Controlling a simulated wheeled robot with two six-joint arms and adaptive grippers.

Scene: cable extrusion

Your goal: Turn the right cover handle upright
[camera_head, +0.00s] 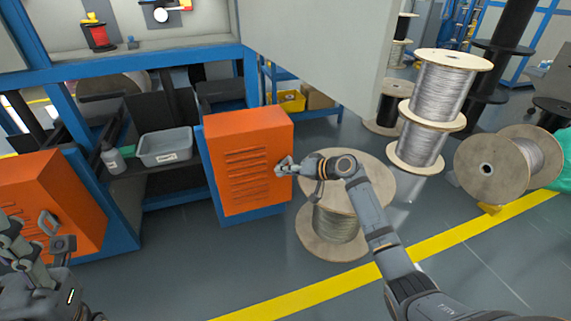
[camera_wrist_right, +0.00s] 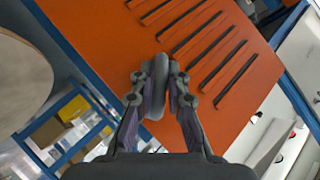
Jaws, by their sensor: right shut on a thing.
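The right cover is an orange slotted panel (camera_head: 250,160) in the middle of the head view, and it fills much of the right wrist view (camera_wrist_right: 225,55). Its grey handle (camera_wrist_right: 158,85) is a rounded bar near the panel's edge. My right gripper (camera_head: 284,168) is at the right side of the panel, and its fingers (camera_wrist_right: 164,88) are shut on the handle. In the head view the fingers mostly hide the handle, so its exact angle there is hard to tell. My left gripper (camera_head: 30,245) is at the lower left edge, partly cut off; its opening is unclear.
A left orange cover (camera_head: 85,195) with a grey handle (camera_head: 48,222) is beside my left gripper. A grey bin (camera_head: 165,148) and a bottle (camera_head: 112,158) sit on a shelf between the covers. A cable spool (camera_head: 335,225) stands close under my right arm.

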